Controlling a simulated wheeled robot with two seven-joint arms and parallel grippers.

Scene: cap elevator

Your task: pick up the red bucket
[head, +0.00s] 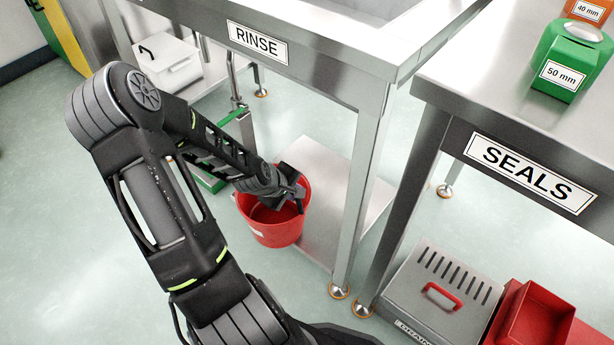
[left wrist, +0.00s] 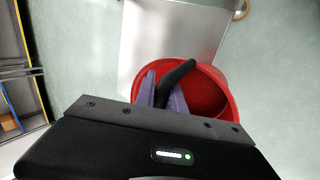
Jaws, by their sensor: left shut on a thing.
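The red bucket (head: 272,232) is upright beside the low steel shelf under the rinse table, and it overlaps that shelf's edge in the head view. I cannot tell whether its base touches the floor. My left gripper (head: 287,193) reaches down over the bucket's rim from the left. In the left wrist view, the fingers of the left gripper (left wrist: 163,92) are shut on the bucket's dark handle grip, with the open red bucket (left wrist: 208,92) below. The inside of the bucket looks empty where it shows. My right gripper is out of view.
The rinse table (head: 330,65) and its leg (head: 360,190) stand just right of the bucket. The low steel shelf (head: 325,200) lies next to it. A grey drain case (head: 440,295) and a red bin (head: 535,315) are at lower right. Floor at left is clear.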

